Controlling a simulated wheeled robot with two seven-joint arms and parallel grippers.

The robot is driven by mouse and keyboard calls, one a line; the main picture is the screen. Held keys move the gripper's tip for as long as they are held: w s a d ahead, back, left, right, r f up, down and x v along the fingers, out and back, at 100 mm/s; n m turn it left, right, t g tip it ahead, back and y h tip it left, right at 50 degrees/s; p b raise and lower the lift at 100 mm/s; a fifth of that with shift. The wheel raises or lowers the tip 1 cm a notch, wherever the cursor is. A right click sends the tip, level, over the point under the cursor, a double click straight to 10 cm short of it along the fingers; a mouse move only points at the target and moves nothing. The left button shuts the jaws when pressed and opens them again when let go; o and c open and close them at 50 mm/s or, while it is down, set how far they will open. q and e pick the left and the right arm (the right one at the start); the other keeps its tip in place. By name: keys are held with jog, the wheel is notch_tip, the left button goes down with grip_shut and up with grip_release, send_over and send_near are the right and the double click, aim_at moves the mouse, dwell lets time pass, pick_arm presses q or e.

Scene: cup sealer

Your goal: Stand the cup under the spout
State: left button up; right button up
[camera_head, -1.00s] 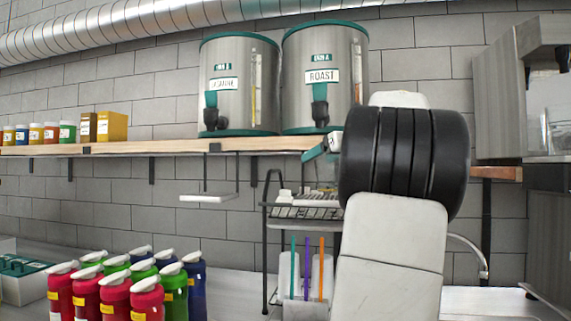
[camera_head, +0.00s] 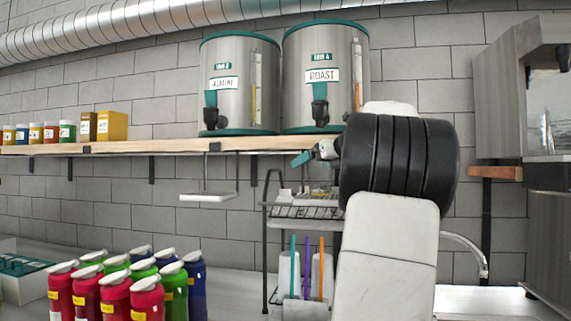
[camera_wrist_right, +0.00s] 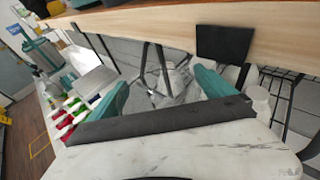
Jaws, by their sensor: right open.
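Two steel dispensers with teal lids stand on the wooden shelf, the left one (camera_head: 238,108) and the right one, marked ROAST (camera_head: 335,100). Each has a dark spout low on its front, the left spout (camera_head: 211,117) and the right spout (camera_head: 320,112). My right gripper (camera_head: 303,159) shows a teal finger just below the shelf edge, mostly hidden by my arm. In the right wrist view its two teal fingers (camera_wrist_right: 163,78) are apart. A blurred, clear greyish shape shows between them; I cannot tell whether it is the cup. My left gripper is not in view.
The wooden shelf (camera_head: 170,147) runs above a small hanging white tray (camera_head: 207,197). A black wire rack (camera_head: 300,210) stands below the dispensers. Several coloured bottles (camera_head: 120,290) stand at lower left. A cabinet (camera_head: 510,90) is at right.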

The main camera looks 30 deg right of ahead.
jog(key=shift+r, duration=0.1)
jog(key=shift+s+r, duration=0.15)
jog(key=shift+s, duration=0.15)
jog(key=v, duration=1.1)
jog(key=shift+s+d, duration=0.15)
jog(key=shift+s, duration=0.05)
